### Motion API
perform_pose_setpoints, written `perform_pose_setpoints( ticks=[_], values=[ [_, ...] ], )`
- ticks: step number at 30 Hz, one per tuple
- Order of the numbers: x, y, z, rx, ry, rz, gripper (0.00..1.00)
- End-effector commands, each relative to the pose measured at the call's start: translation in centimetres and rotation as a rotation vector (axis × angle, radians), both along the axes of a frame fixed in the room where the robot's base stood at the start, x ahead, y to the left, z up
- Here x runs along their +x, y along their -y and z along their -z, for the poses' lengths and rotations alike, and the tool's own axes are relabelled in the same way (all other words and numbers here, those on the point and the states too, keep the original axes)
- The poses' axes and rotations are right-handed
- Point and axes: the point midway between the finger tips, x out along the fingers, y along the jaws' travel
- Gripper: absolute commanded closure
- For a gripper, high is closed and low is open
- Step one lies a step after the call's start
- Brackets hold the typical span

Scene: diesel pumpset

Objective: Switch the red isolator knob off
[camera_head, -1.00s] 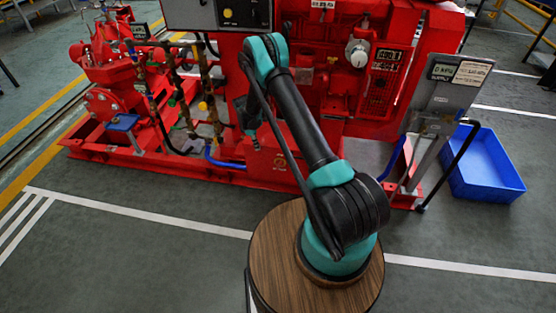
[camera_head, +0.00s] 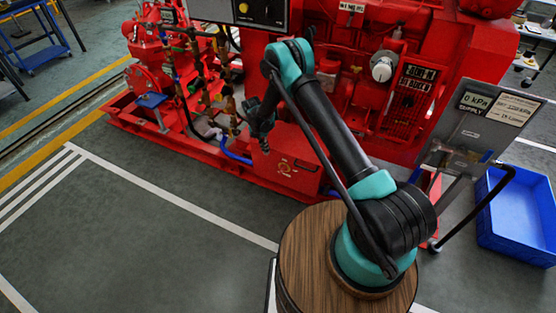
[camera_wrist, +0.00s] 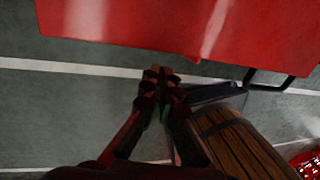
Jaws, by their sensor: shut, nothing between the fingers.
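I cannot surely pick out the red isolator knob in either view. My gripper (camera_head: 261,135) hangs in front of the pumpset, left of that box in the picture. In the wrist view my gripper (camera_wrist: 160,76) is shut and empty, its fingertips just below a red surface (camera_wrist: 180,25), over floor.
The red engine (camera_head: 385,60) fills the back. Pipes and valves (camera_head: 205,75) stand left of my gripper. A gauge board (camera_head: 480,120) on a stand and a blue bin (camera_head: 518,215) are at the right. The floor (camera_head: 130,230) at front left is clear.

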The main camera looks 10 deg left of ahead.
Motion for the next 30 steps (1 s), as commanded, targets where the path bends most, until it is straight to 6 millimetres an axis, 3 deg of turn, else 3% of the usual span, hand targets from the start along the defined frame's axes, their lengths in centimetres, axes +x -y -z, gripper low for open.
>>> perform_pose_setpoints(
  ticks=[16,21,30],
  values=[
    [-0.7,2.1,9.6,0.0,0.001,0.005,1.0],
    [-1.5,4.5,10.2,0.0,0.001,0.006,1.0],
    [-2.0,5.6,10.6,0.0,0.001,0.005,1.0]
  ],
)
